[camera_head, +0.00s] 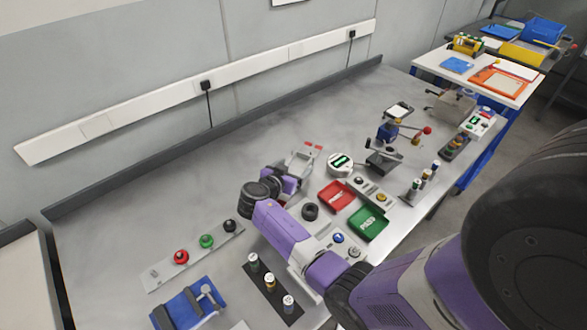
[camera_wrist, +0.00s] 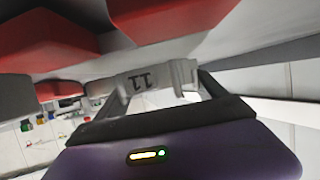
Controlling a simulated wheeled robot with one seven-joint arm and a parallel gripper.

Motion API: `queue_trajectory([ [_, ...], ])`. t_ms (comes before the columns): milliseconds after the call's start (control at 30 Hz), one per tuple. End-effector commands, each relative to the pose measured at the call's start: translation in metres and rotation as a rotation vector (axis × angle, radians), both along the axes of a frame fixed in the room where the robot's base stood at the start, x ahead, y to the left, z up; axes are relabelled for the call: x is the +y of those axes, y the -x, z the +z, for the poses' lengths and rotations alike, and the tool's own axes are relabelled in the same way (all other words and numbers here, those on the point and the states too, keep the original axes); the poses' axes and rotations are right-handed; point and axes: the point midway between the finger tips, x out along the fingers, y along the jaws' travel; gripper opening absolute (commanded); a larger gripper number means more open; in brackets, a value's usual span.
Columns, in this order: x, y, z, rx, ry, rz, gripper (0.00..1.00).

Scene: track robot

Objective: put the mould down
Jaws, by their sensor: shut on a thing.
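The mould (camera_head: 313,147), as far as I can tell, is the grey piece with red parts at my gripper, near the middle of the bench. My gripper (camera_head: 297,170) is shut on it, with the purple arm reaching in from the lower right. In the wrist view a pale grey block with dark marks (camera_wrist: 155,80) sits between the two fingers of my gripper (camera_wrist: 160,92). Large red parts (camera_wrist: 170,14) show close above it. Part of the mould is hidden by the gripper. I cannot tell whether it touches the bench.
The grey bench (camera_head: 150,210) has free room behind and left of the gripper. A round white gauge (camera_head: 340,163), a red tray (camera_head: 336,197) and a green tray (camera_head: 369,223) stand to the right. A button strip (camera_head: 195,250) and a blue fixture (camera_head: 190,305) lie at the front left.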

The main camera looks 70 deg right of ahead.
Motion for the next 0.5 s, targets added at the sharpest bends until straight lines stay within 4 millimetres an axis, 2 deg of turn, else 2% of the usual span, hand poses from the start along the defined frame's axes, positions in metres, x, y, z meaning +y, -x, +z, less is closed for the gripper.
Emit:
queue_trajectory([
  [267,-0.0006,-0.0008,-0.0007,-0.001,0.003,0.001,0.08],
  [300,0.0,-0.0001,-0.0011,0.0,0.0,0.0,0.88],
  [367,0.0001,-0.0001,-0.0009,0.0,0.0,0.0,1.0],
  [500,0.0001,-0.0001,-0.0009,0.0,0.0,0.0,1.0],
])
